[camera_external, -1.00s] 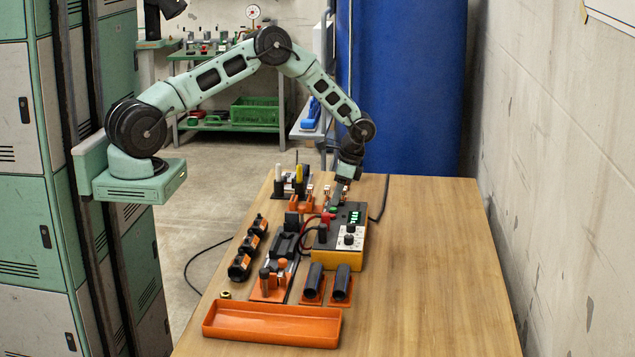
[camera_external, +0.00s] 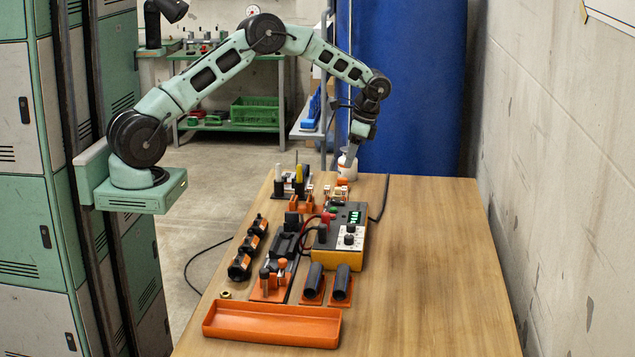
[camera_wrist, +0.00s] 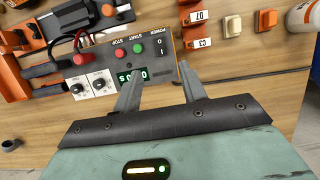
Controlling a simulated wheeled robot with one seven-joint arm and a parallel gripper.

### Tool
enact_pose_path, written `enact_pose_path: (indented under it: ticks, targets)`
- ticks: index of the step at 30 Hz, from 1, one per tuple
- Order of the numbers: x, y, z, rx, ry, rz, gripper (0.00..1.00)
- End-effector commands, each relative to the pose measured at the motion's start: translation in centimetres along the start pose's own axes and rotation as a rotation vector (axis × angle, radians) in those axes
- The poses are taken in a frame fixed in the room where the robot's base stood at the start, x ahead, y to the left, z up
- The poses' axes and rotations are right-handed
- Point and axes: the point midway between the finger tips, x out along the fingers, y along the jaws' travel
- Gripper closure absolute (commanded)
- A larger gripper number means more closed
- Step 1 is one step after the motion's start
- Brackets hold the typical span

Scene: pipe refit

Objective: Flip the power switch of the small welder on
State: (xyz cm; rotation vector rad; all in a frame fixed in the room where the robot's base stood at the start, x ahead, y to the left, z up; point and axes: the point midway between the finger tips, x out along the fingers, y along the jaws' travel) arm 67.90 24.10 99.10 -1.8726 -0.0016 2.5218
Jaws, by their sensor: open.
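The small welder (camera_external: 350,232) sits on the wooden table, with a dark top, an orange-yellow lower body and a lit green display (camera_wrist: 130,76). In the wrist view its dark panel shows a POWER label with O and I marks (camera_wrist: 160,46), next to a green START button (camera_wrist: 138,48) and a red STOP button (camera_wrist: 107,55). I cannot make out the power switch's position. My gripper (camera_wrist: 159,74) is open and empty. In the wrist view its fingers point toward the POWER end of the panel. In the external view my gripper (camera_external: 350,155) is raised above and behind the welder.
Dark and red cables (camera_wrist: 60,70) run from the welder. An orange tray (camera_external: 272,325) lies at the table's near end, with black cylinders (camera_external: 342,285) behind it. A white-and-orange bottle (camera_external: 347,168) stands at the far edge. The table's right side is clear.

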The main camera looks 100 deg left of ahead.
Motion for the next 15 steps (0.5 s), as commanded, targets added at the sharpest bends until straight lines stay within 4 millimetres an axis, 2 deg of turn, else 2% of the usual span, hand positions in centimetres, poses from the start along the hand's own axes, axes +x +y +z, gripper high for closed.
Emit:
enact_pose_path:
  ticks: [3, 6, 10, 15]
  targets:
    - [-2.3, 0.0, -0.1, 0.0, 0.002, -0.002, 0.58]
    - [-3.7, -0.1, -0.1, -0.001, 0.001, -0.002, 0.58]
    - [-4.8, 0.0, -0.1, 0.0, 0.001, 0.0, 0.58]
    - [-5.2, 0.0, 0.0, 0.001, 0.0, 0.0, 0.58]
